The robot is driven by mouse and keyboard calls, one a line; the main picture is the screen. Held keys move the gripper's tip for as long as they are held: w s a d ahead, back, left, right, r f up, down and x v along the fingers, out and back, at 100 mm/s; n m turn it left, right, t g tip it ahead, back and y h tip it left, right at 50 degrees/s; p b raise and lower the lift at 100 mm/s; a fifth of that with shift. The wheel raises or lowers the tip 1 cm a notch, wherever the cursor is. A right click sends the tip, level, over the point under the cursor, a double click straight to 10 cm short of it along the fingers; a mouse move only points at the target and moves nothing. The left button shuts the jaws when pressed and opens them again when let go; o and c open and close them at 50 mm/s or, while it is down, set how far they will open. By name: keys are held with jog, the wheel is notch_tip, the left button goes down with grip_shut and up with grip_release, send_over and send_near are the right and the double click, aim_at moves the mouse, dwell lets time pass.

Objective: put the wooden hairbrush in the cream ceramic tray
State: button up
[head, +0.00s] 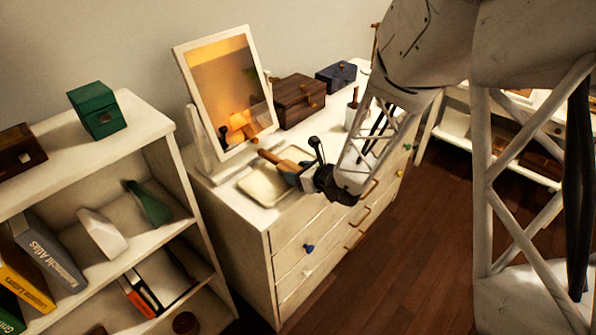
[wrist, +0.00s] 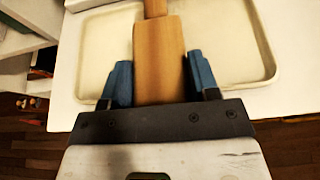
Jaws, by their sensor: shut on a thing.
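The wooden hairbrush (wrist: 158,60) is between the blue fingers of my gripper (wrist: 159,82), which is shut on it. In the head view the hairbrush (head: 281,160) is a brown bar reaching left from my gripper (head: 298,172). The cream ceramic tray (wrist: 95,55) is a shallow, rounded rectangle with a raised rim. In the head view the tray (head: 257,188) lies on the dresser top in front of the mirror. The hairbrush is over the tray; I cannot tell whether they touch. My gripper hides the tray's near right part.
A tilting mirror (head: 228,90) stands behind the tray on the white dresser (head: 262,235). A bookshelf (head: 160,125) is at left, close to the dresser.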

jog(key=shift+f, duration=0.2)
jog(key=o, duration=1)
jog(key=shift+s+d+r, duration=0.1)
jog(key=shift+r, duration=0.6)
jog(key=v, duration=1.1)
jog(key=shift+s+d, duration=0.25)
jog(key=shift+r, duration=0.15)
